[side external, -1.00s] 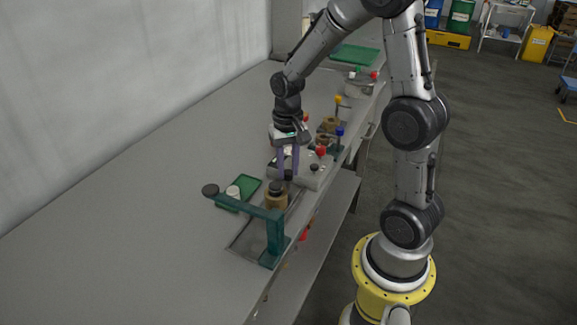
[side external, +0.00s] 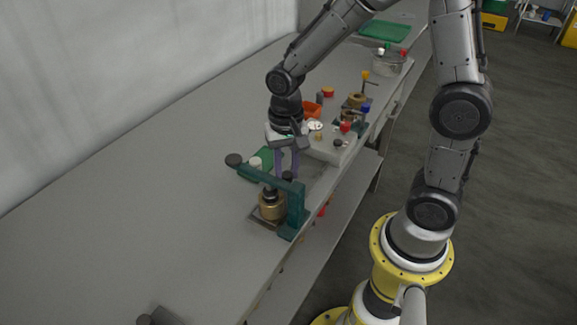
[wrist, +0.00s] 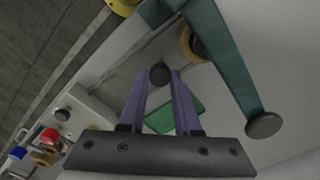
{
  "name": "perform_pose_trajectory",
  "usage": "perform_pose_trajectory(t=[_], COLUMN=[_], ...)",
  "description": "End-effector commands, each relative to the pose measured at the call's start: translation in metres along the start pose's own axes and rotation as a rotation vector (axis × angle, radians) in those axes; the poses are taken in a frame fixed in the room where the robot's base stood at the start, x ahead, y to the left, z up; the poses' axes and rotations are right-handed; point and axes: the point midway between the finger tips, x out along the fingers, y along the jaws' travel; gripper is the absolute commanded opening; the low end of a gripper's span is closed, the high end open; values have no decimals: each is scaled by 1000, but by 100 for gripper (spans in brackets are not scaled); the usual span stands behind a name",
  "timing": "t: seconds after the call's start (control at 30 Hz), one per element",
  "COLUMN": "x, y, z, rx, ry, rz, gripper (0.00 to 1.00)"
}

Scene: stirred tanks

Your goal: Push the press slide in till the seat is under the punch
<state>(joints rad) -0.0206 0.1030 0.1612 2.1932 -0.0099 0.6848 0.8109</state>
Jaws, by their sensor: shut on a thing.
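The press has a green frame (side external: 293,212) with a lever arm ending in a dark round knob (side external: 234,160). The frame also shows in the wrist view (wrist: 222,62). A brass, round seat piece (side external: 272,208) with a dark top stands on the slide under the lever arm. In the wrist view the brass piece (wrist: 187,45) is partly covered by the green arm, so exact alignment with the punch is hidden. My gripper (side external: 287,174) points down behind the press, its purple fingers shut on the slide's black knob (wrist: 160,73).
A pale box with knobs (side external: 333,148) stands close behind, right of my gripper. The bench's front edge runs close by the press. The bench left of the press is clear.

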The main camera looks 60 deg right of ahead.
Motion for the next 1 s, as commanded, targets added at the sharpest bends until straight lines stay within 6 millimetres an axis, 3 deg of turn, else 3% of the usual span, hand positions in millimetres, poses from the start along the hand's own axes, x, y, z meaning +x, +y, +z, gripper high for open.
perform_pose_trajectory(t=[0.03,0.07,0.2,0.63,0.77,1.0], x=[-2,-2,-1,-8,-28,-81], y=[-5,-5,-4,-3,-3,-3], z=[2,2,2,1,1,1], rx=[3,3,3,3,3,3], ry=[-3,-3,-3,-3,1,1], rz=[-12,-12,-10,-7,-11,-11], gripper=[0,35,60,61,61,61])
